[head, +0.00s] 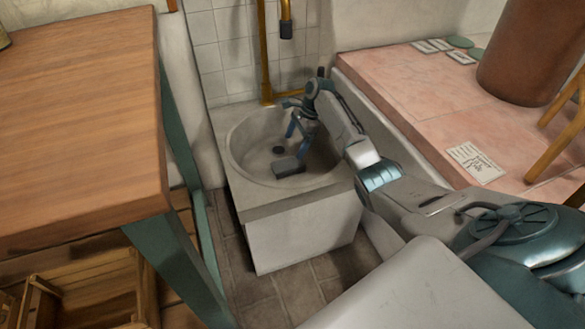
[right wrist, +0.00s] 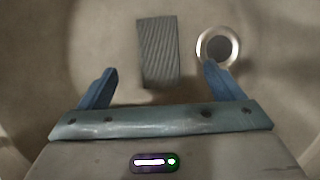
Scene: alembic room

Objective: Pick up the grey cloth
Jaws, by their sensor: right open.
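The grey cloth (head: 287,167) is a small folded, ribbed rectangle lying on the floor of the stone basin (head: 240,160). In the right wrist view the cloth (right wrist: 158,48) lies ahead, between the lines of the two blue fingers. My right gripper (head: 297,136) is inside the basin, above the cloth. Its fingers are spread apart with nothing between them, and the cloth appears free of them. My left gripper does not show in either view.
The drain (right wrist: 217,46) is just right of the cloth in the right wrist view. The basin wall surrounds the gripper. A brass pipe (head: 264,60) rises behind the basin. A wooden table (head: 80,120) stands left, and a pink tiled ledge (head: 430,100) is right.

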